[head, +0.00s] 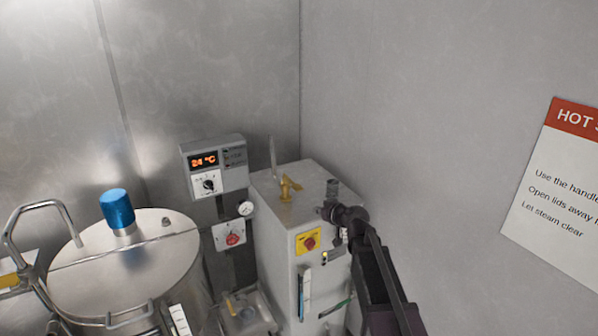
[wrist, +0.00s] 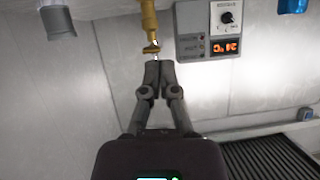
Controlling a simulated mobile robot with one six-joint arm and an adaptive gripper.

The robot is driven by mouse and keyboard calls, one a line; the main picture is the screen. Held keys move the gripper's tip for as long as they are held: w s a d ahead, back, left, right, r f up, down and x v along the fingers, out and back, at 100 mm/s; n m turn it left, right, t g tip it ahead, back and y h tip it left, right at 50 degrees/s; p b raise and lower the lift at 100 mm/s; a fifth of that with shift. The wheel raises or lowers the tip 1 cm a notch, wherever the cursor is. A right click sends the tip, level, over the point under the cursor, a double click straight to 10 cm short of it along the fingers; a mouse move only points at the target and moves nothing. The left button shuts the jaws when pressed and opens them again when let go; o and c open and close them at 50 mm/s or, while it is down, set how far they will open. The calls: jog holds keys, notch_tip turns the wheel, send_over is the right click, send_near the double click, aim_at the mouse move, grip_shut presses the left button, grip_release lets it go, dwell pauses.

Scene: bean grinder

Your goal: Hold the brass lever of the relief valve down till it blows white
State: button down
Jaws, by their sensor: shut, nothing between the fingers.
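The brass relief valve (head: 286,190) stands on top of a light metal cabinet; its lever is small and hard to make out in the head view. In the wrist view, the brass body (wrist: 149,20) hangs from the top edge, with a short brass crosspiece (wrist: 151,49) at its end. My gripper (head: 323,211) is right of the valve in the head view, over the cabinet top. In the wrist view, my gripper (wrist: 159,63) is shut and empty, its tips close to the crosspiece. I cannot tell whether they touch. No white cloud shows around the tips.
The cabinet (head: 275,225) has a yellow-and-red switch (head: 308,241) on its front. A controller (head: 214,166) reading 24 °C and a gauge (head: 246,209) are left of it. A steel kettle (head: 150,265) with a blue cap (head: 117,209) is further left.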

jog(key=w+a+r+t+p, duration=0.1)
jog(key=w+r+t+p, duration=0.1)
jog(key=r, duration=0.6)
jog(key=w+p, duration=0.1)
jog(key=w, duration=0.1)
jog(key=shift+w+a, duration=0.3)
jog(key=shift+a, duration=0.05)
jog(key=b, duration=0.2)
send_over(300, 189)
jog(key=f, duration=0.2)
jog(key=shift+w+a+f, duration=0.15)
jog(key=shift+w+f, duration=0.2)
jog(key=shift+s+f+b, duration=0.2)
jog(key=shift+f+b, duration=0.25)
jog(key=shift+b, duration=0.05)
jog(key=shift+f+b, duration=1.4)
jog(key=shift+b, duration=0.05)
jog(key=shift+f, duration=0.1)
